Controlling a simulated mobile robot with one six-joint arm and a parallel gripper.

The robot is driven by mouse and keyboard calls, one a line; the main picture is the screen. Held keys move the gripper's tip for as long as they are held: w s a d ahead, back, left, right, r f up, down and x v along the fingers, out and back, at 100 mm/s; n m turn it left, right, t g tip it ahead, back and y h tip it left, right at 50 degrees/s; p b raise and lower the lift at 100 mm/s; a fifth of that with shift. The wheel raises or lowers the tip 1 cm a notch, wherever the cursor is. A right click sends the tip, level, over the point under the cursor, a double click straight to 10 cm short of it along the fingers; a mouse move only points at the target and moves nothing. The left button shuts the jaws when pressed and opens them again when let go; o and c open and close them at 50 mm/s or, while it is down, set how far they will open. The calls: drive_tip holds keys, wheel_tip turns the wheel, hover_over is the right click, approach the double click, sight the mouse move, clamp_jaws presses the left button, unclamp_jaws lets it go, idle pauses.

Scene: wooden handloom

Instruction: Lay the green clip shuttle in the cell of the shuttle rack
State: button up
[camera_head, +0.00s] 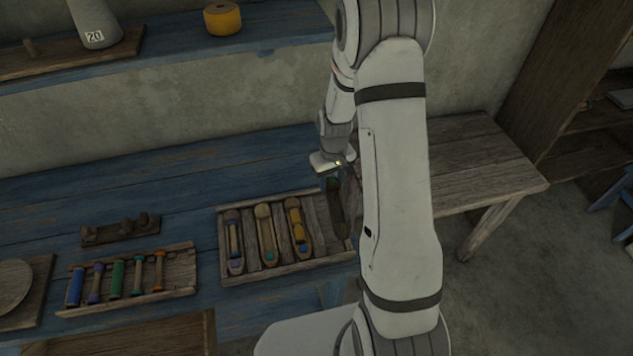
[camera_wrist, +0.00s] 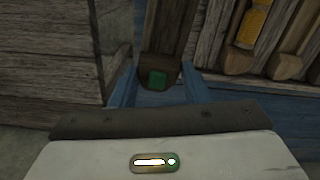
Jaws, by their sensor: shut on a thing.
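The green clip shuttle (camera_wrist: 158,79) is a dark wooden boat shape with a green patch near its end. My gripper (camera_wrist: 157,92) is shut on it, with a blue finger on each side. In the head view the shuttle (camera_head: 336,208) hangs below my gripper (camera_head: 333,177) at the right end of the shuttle rack (camera_head: 225,250). The rack is a wooden tray with cells. Three cells hold shuttles with blue, yellow and orange parts. I cannot tell whether the shuttle touches the rack.
A tray of coloured bobbins (camera_head: 125,299) and a small peg block (camera_head: 120,230) lie left of the rack on the blue bench (camera_head: 180,180). A plain wooden table (camera_head: 475,160) stands to the right. A shelf with a yellow spool (camera_head: 222,18) runs along the wall.

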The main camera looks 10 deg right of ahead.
sight(321, 204)
drive_tip(key=a+n, duration=0.1)
drive_tip(key=a, duration=0.2)
drive_tip(key=shift+s+a+f+n, duration=0.1)
drive_tip(key=shift+s+f+n, duration=0.1)
drive_tip(key=shift+n, duration=0.2)
drive_tip(key=shift+f+b, duration=1.95)
drive_tip(key=shift+f, duration=0.75)
drive_tip(key=shift+c, duration=0.5)
drive_tip(key=shift+f, duration=0.15)
drive_tip(key=shift+f+b, duration=0.3)
drive_tip(key=shift+b, duration=0.15)
clamp_jaws()
drive_tip(key=shift+s+f, duration=0.1)
drive_tip(key=shift+s, duration=0.05)
